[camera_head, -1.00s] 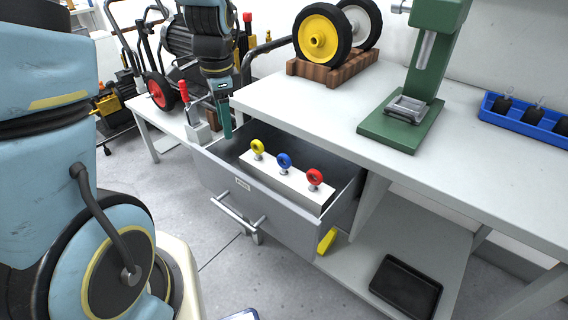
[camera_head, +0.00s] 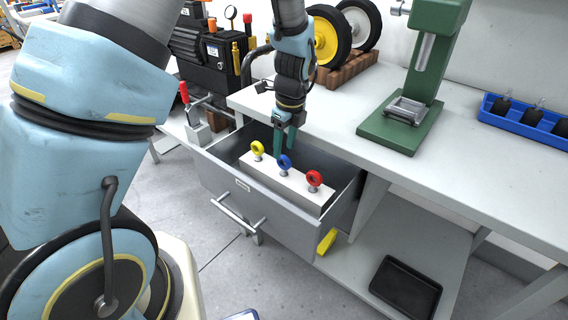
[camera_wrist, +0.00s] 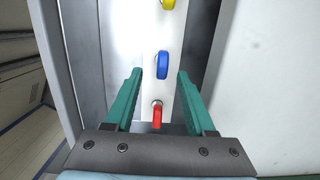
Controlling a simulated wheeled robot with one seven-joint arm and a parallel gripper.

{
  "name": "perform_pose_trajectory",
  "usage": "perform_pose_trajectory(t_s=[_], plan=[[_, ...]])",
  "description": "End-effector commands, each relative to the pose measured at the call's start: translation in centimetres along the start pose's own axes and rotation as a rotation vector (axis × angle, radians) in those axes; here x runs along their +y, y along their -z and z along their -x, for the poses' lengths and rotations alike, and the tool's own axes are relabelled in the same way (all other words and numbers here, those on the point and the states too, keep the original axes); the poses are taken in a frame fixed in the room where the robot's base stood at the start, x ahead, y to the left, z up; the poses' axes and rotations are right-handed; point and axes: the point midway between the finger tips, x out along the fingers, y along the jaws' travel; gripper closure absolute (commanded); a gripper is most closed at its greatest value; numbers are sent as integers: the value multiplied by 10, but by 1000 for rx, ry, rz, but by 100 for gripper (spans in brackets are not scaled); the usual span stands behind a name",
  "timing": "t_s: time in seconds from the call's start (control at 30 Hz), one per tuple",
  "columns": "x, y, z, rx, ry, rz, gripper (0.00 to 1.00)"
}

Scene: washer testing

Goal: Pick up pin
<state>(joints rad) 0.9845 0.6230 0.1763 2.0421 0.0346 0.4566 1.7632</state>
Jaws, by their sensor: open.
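Three ring-headed pins stand in a row on a white block (camera_head: 268,178) in the open drawer (camera_head: 276,222). They are the yellow pin (camera_head: 257,148), the blue pin (camera_head: 284,161) and the red pin (camera_head: 314,179). My gripper (camera_head: 284,146) points down over the drawer, near the blue pin and just behind it in the head view. In the wrist view, the green fingers (camera_wrist: 158,88) are apart with nothing held. The blue pin (camera_wrist: 162,65) shows beyond the fingertips, the red pin (camera_wrist: 157,115) between the fingers, and the yellow pin (camera_wrist: 168,4) at the top edge.
The bench top (camera_head: 335,110) borders the drawer on the right. A green press (camera_head: 412,110), a wheel on a wooden stand (camera_head: 345,72) and a blue bin (camera_head: 527,118) stand on it. A red-handled clamp (camera_head: 196,118) is left of the drawer. A black tray (camera_head: 405,287) lies below.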

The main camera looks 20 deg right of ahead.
Motion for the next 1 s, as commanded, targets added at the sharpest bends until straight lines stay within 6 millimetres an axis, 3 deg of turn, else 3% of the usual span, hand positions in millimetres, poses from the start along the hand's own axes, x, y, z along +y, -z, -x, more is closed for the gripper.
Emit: perform_pose_trajectory(t_s=[0.33, 0.67, 1.0], plan=[[-3, 1, -42, 1, -4, 1, 45], [-4, 1, -49, 0, 0, 1, 45], [-4, 1, -48, 0, 0, 1, 82]])
